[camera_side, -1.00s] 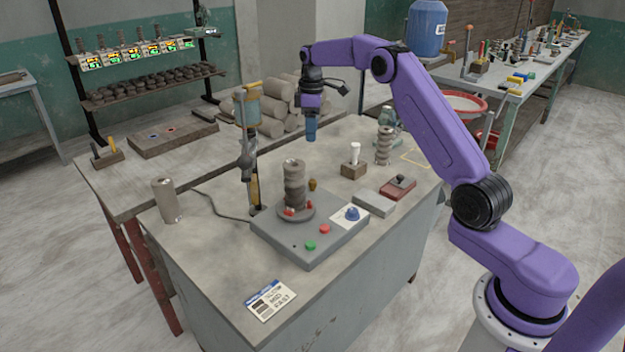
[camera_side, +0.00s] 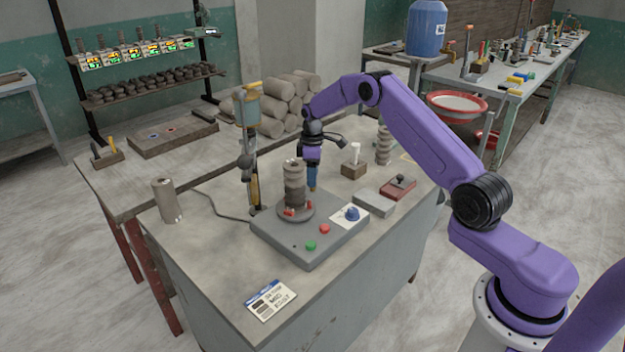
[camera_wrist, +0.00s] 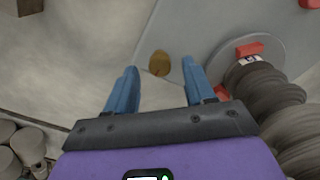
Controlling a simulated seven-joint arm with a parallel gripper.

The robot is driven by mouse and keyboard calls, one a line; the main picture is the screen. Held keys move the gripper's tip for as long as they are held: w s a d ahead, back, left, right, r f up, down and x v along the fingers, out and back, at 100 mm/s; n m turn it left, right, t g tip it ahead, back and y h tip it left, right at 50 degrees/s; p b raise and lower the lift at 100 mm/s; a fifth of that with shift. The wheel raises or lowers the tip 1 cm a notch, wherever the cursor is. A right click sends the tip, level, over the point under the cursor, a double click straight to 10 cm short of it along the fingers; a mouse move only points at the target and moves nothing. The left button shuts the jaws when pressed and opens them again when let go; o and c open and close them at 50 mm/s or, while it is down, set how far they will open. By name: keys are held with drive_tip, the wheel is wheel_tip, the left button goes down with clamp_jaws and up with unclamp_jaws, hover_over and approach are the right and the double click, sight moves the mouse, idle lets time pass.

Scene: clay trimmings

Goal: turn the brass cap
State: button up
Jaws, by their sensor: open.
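The brass cap (camera_wrist: 159,63) is a small rounded brown-gold knob at the edge of the grey machine base (camera_wrist: 195,25). It shows between the two blue fingertips of my gripper (camera_wrist: 160,78) in the wrist view. In the side view my gripper (camera_side: 312,182) points straight down just above the cap, which is mostly hidden by the fingers. The fingers are apart on either side of the cap, with gaps showing, and do not appear to touch it.
A ribbed clay column (camera_side: 294,186) stands on the turntable close to the left of my gripper. A blue knob (camera_side: 352,213), a red button (camera_side: 325,229) and a green button (camera_side: 310,245) are on the base. A wooden block (camera_side: 353,168) stands behind right.

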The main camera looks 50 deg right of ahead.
drive_tip(key=shift+f, duration=1.1)
clamp_jaws()
drive_tip(key=shift+m, duration=0.3)
drive_tip(key=m, duration=0.9)
drive_tip(key=shift+m, duration=2.1)
